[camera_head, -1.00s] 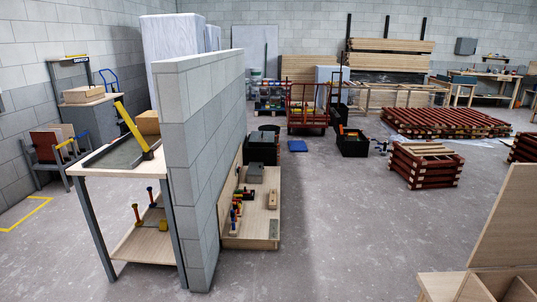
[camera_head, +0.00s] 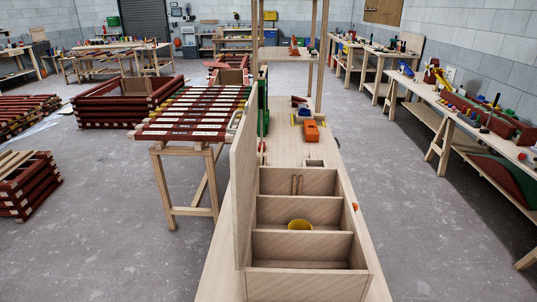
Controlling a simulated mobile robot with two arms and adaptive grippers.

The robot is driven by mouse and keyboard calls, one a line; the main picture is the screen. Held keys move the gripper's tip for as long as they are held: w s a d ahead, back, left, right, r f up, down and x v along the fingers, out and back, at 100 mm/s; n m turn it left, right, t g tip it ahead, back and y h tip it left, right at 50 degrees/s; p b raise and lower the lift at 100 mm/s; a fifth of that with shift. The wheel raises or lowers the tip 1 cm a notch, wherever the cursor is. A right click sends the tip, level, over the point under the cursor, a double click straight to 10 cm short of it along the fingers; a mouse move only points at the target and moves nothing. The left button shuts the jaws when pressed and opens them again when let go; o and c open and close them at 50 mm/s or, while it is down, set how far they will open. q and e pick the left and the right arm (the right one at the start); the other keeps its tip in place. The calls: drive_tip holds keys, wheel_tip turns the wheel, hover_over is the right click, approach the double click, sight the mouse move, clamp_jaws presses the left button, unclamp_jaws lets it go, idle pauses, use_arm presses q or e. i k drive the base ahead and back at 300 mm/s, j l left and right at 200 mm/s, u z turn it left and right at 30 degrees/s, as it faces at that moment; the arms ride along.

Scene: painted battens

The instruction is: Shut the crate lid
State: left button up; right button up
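The crate (camera_head: 308,284) is a light wooden box with several compartments, in the lower middle of the head view. A yellow round thing (camera_head: 300,225) lies in one of its compartments. Two thin brown upright pieces (camera_head: 297,184) show in the far compartment. The crate lid (camera_head: 243,190) stands upright along the crate's left side, so the crate is open. Neither of my grippers shows in the view.
The crate stands on a long wooden bench (camera_head: 284,135) with an orange block (camera_head: 311,131) farther back. A trestle table (camera_head: 190,116) with red battens stands left. A workbench (camera_head: 462,118) runs along the right wall. Grey floor (camera_head: 400,230) is clear to the right.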

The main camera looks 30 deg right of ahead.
sight(243, 152)
drive_tip(key=i+j+z, duration=0.2)
drive_tip(key=z, duration=0.15)
drive_tip(key=i+j+z, duration=0.15)
drive_tip(key=j+z, duration=0.25)
drive_tip(key=i+j+z, duration=0.15)
drive_tip(key=z, duration=0.2)
drive_tip(key=j+z, duration=0.35)
drive_tip(key=i+j, duration=0.05)
drive_tip(key=j, duration=0.1)
